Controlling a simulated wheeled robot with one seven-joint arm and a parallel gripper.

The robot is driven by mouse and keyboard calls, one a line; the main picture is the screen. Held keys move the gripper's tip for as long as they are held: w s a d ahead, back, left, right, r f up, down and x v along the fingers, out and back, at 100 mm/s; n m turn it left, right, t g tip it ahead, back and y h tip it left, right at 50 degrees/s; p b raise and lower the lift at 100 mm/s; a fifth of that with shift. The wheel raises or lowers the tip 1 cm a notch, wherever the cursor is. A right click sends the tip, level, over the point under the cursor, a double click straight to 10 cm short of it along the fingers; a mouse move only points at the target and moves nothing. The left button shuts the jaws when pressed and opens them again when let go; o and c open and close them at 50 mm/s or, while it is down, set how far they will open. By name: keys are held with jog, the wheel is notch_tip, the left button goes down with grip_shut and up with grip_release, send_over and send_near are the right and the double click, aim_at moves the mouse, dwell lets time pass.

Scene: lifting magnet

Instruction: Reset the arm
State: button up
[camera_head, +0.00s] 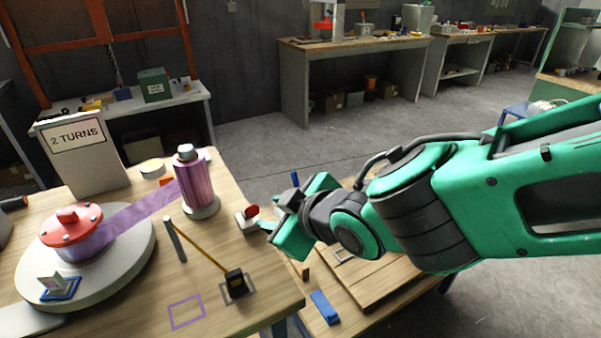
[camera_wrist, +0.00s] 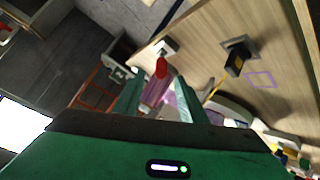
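My green arm reaches in from the right of the head view. My gripper (camera_head: 288,238) is over the front right edge of the wooden workbench (camera_head: 225,240). In the wrist view the two fingers of my gripper (camera_wrist: 158,88) stand apart, with nothing visibly held between them. A red-tipped item on a pale base (camera_head: 247,215) is on the bench just left of the gripper. Its red end (camera_wrist: 161,68) shows beyond the fingers in the wrist view; I cannot tell how far away it is.
A turntable (camera_head: 130,257) carries a red-lidded drum (camera_head: 72,226), linked by purple film to an upright roll (camera_head: 190,172). A black block (camera_head: 236,283) lies near a purple square outline (camera_head: 186,311). A "2 TURNS" sign (camera_head: 80,155) stands behind. A blue block (camera_head: 324,307) lies on the right.

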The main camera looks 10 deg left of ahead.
jog(key=w+d+f+m+h, duration=0.1)
jog(key=w+d+m+h, duration=0.35)
jog(key=d, duration=1.05)
jog(key=w+d+f+m+h, duration=0.1)
jog(key=w+d+m+h, duration=0.3)
jog(key=d, duration=1.2)
jog(key=s+d+m+g, duration=0.2)
jog(key=s+d+m, duration=0.1)
jog(key=d, duration=0.4)
jog(key=s+d+m+g, duration=0.1)
jog(key=s+d+m, duration=0.2)
jog(key=d, duration=0.5)
jog(key=s+d+m+g, duration=0.2)
jog(key=s+d+m, duration=0.1)
jog(key=s, duration=0.5)
jog(key=s+d+m+g, duration=0.2)
jog(key=s+d+m, duration=0.2)
jog(key=s+d, duration=0.2)
jog(key=shift+s+d+f, duration=0.15)
jog(key=shift+s+f, duration=0.3)
jog(key=shift+s, duration=0.5)
jog(key=shift+m+y, duration=0.25)
